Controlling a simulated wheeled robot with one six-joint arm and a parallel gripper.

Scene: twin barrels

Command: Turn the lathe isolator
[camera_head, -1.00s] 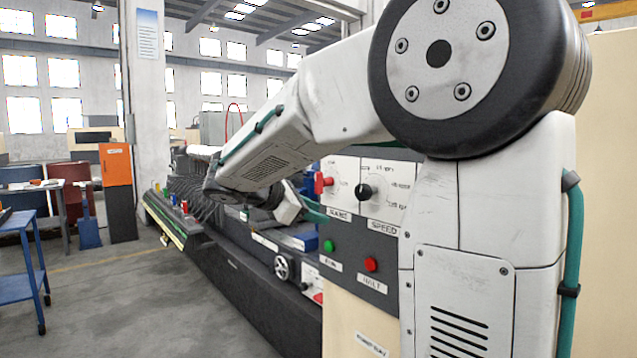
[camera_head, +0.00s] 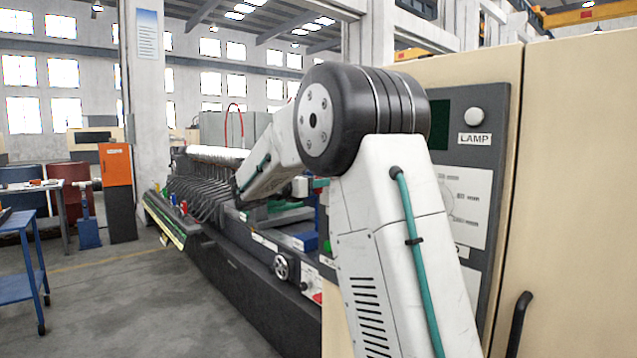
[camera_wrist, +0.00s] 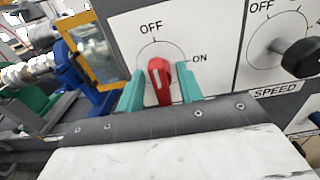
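The red isolator knob (camera_wrist: 160,80) is on a white dial plate in the wrist view, marked OFF above and ON to the right. Its pointer is roughly upright, towards the OFF mark. My gripper (camera_wrist: 159,74) has its two teal fingers on either side of the knob, with narrow pale gaps between each finger and the knob. It is open around the knob; contact is not visible.
The black SPEED knob (camera_wrist: 299,57) sits close to the right of the fingers. In the head view a lamp button (camera_head: 488,117) is higher on the cabinet, with a black door handle (camera_head: 517,323) at right. A handwheel (camera_head: 282,267) is on the lathe.

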